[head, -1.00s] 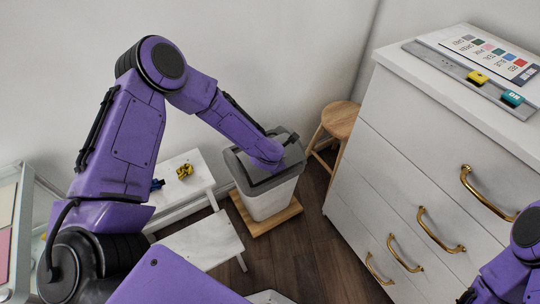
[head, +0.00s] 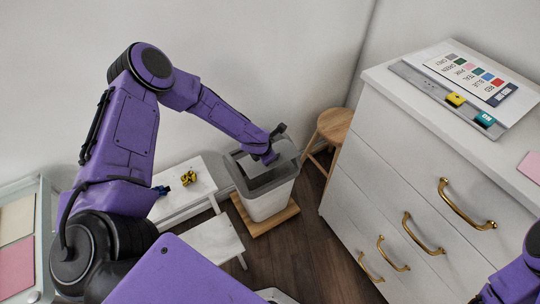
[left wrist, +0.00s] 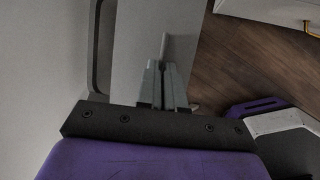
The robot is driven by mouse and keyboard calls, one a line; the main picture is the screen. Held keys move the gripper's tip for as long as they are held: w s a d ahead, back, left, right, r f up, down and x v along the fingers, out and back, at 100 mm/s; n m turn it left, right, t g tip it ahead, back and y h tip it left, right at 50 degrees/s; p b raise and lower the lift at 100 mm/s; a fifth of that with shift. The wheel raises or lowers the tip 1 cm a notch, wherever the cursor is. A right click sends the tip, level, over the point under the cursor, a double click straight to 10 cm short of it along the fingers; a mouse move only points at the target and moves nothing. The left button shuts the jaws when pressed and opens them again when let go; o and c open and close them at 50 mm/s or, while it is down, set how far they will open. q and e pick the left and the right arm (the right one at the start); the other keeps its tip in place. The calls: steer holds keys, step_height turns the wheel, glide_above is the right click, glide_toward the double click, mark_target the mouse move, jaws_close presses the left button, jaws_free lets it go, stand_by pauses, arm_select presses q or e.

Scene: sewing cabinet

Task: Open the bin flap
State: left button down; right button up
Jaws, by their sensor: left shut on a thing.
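The bin (head: 268,203) is a white box with a grey rim, standing on a wooden board beside the cabinet. Its grey flap (head: 287,151) is tilted up above the rim, and a dark gap shows under it. My left gripper (head: 277,133) is at the flap, partly hidden by its own wrist. In the left wrist view, its fingers (left wrist: 163,80) are closed on a thin grey tab (left wrist: 166,48) in front of the pale flap panel (left wrist: 140,30). My right gripper (head: 477,298) shows only in part at the lower right edge; its jaws are unclear.
A white drawer cabinet (head: 372,185) with brass handles stands at the right. A round wooden stool (head: 335,124) is behind the bin. A low white step bench (head: 216,241) is left of the bin, with a yellow item (head: 188,178) on its upper step. Dark floor (head: 305,245) lies in front.

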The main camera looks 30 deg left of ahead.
arm_select(q)
steer(key=c, duration=1.3)
jaws_free()
steer(key=shift+r, duration=0.15)
steer(key=p+v, duration=0.2)
steer(key=v, duration=0.8)
steer(key=shift+s+r, duration=0.15)
